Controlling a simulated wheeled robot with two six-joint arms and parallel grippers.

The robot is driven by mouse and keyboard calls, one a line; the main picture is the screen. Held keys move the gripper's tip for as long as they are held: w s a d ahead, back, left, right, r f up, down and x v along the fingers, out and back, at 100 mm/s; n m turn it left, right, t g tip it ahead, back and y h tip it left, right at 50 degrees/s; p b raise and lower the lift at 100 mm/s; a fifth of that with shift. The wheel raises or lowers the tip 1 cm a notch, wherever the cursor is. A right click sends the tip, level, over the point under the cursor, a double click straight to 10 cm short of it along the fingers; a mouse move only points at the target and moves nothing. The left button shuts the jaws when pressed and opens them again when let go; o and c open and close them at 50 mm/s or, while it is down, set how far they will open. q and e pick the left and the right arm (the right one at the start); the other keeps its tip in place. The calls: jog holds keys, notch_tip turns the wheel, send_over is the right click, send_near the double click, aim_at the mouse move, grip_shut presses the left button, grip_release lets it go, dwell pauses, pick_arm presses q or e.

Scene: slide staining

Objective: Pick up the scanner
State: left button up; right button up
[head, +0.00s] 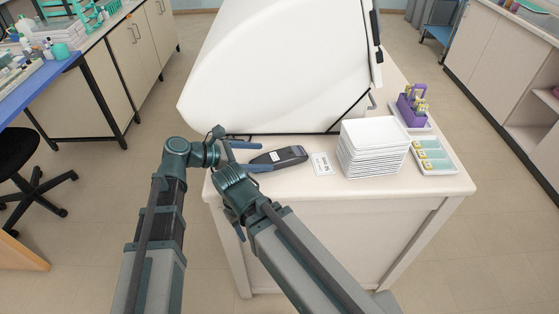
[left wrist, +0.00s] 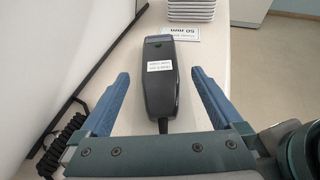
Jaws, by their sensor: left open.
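The scanner (head: 280,158) is a dark handheld device with a white label. It lies on the white table in front of the large white machine. In the left wrist view the scanner (left wrist: 161,85) points away from me, its cord end nearest. My left gripper (head: 262,156) is open at the scanner's left end. In the left wrist view the blue fingers of my left gripper (left wrist: 159,75) stand on either side of the scanner with gaps on both sides. My right gripper is not in view.
A small printed card (head: 322,164) lies right of the scanner. Beyond it stands a stack of white trays (head: 374,150). A purple rack (head: 412,110) and a slide tray (head: 433,157) are at the right. The white machine (head: 280,70) rises close behind. A coiled black cable (left wrist: 62,145) shows at left.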

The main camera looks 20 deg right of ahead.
aim_at(265, 160)
pick_arm(q)
jog(key=d+f+b, duration=0.1)
jog(key=d, duration=0.1)
jog(key=d+f+b, duration=0.1)
jog(key=f+b, duration=0.1)
jog(key=shift+w+d, duration=0.2)
jog(key=shift+d, duration=0.15)
jog(key=shift+d+f, duration=0.1)
jog(key=shift+d, duration=0.2)
jog(key=c, duration=1.6)
